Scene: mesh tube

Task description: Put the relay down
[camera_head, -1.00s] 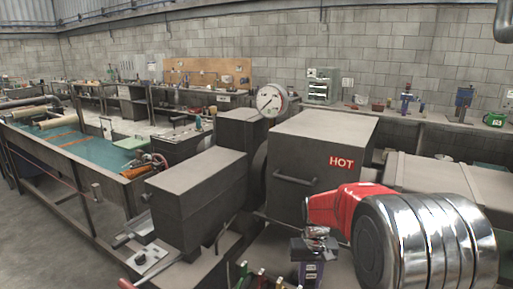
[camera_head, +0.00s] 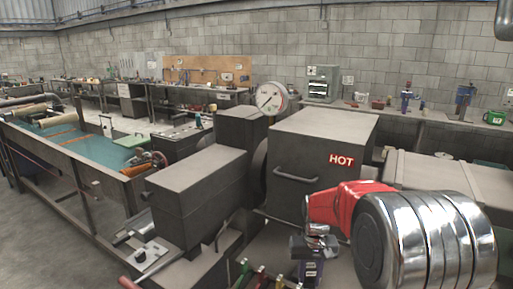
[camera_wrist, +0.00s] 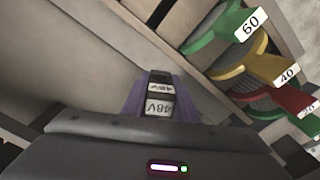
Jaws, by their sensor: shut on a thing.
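My gripper (camera_head: 312,247) is shut on the relay, in front of the grey HOT box. What lies directly under the relay is hidden.
The grey box marked HOT (camera_head: 318,140) stands just behind my gripper. Coloured handles (camera_wrist: 262,70) labelled 60, 40 and 20 lie to the right in the wrist view. A long grey box (camera_head: 198,180) and a round gauge (camera_head: 271,98) stand left.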

